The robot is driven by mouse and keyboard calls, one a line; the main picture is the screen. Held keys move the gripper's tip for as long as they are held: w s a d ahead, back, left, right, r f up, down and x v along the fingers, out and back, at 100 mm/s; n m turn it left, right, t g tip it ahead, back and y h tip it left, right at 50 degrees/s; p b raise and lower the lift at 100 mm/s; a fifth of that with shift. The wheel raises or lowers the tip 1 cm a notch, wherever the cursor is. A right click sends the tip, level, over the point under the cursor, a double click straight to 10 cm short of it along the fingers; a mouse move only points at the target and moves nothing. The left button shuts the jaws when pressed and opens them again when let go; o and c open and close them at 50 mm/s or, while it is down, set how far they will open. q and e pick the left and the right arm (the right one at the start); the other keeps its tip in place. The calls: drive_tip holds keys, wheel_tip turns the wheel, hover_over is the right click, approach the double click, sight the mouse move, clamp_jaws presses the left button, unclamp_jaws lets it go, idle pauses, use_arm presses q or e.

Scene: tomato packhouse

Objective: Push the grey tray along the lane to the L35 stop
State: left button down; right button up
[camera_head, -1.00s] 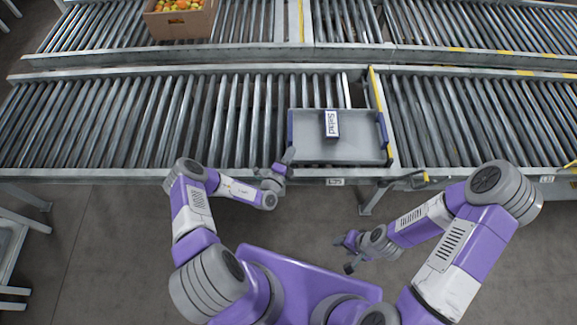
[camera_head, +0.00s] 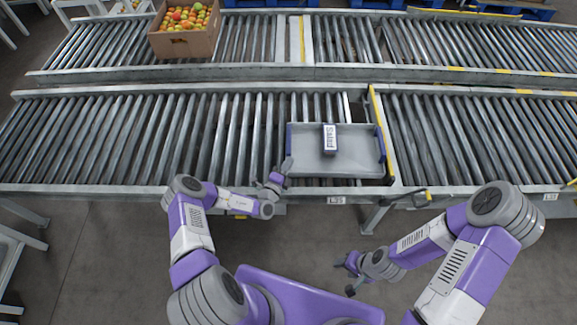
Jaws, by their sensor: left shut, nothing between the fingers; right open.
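The grey tray (camera_head: 345,165) lies on the near roller lane, its right end beside the yellow-edged bar across the lane. A small box labelled "Salad" (camera_head: 330,139) sits in it. An L35 label (camera_head: 336,200) is on the lane's front rail just below the tray. My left gripper (camera_head: 284,171) is shut and empty at the tray's left front corner; I cannot tell whether it touches the tray. My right gripper (camera_head: 343,275) is open and empty, in front of the lane over the floor.
The yellow-edged bar (camera_head: 378,125) divides the near lane, with bare rollers (camera_head: 470,140) to its right. Rollers left of the tray (camera_head: 150,140) are clear. A cardboard box of tomatoes (camera_head: 186,42) stands on the far lane.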

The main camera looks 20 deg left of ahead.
use_arm(q)
drive_tip(key=s+d+p, duration=0.1)
drive_tip(key=s, duration=0.1)
drive_tip(key=s+d+p, duration=0.1)
drive_tip(key=s, duration=0.1)
drive_tip(key=shift+d+r, duration=0.1)
drive_tip(key=shift+d, duration=0.05)
drive_tip(key=s+a+p, duration=0.1)
drive_tip(key=s+p, duration=0.1)
drive_tip(key=s, duration=0.7)
drive_tip(key=shift+a, duration=0.15)
